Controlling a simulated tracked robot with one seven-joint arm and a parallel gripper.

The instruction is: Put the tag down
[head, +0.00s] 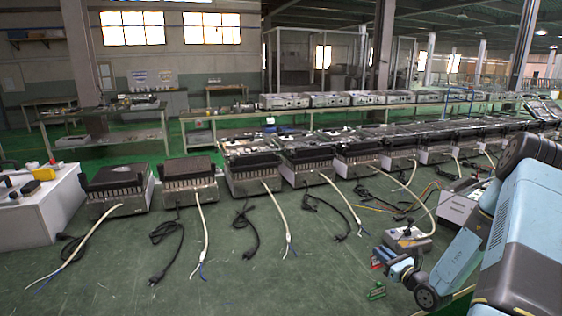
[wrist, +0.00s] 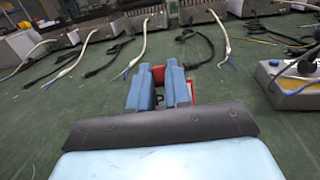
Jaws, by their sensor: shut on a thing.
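My gripper (head: 384,260) is low at the right of the head view, over the green work surface (head: 250,285). Its blue fingers (wrist: 160,88) are shut on a red tag (wrist: 158,74), which shows between and beside the fingertips in the wrist view. In the head view a small part of the red tag (head: 376,262) shows at the fingertips. The fingers hide much of the tag. I cannot tell whether it touches the surface.
A row of heating units (head: 190,180) with white and black cables stands behind. A grey control box (head: 408,240) is right behind my gripper, also seen in the wrist view (wrist: 290,85). A white box (head: 40,210) is at far left. The front middle surface is clear.

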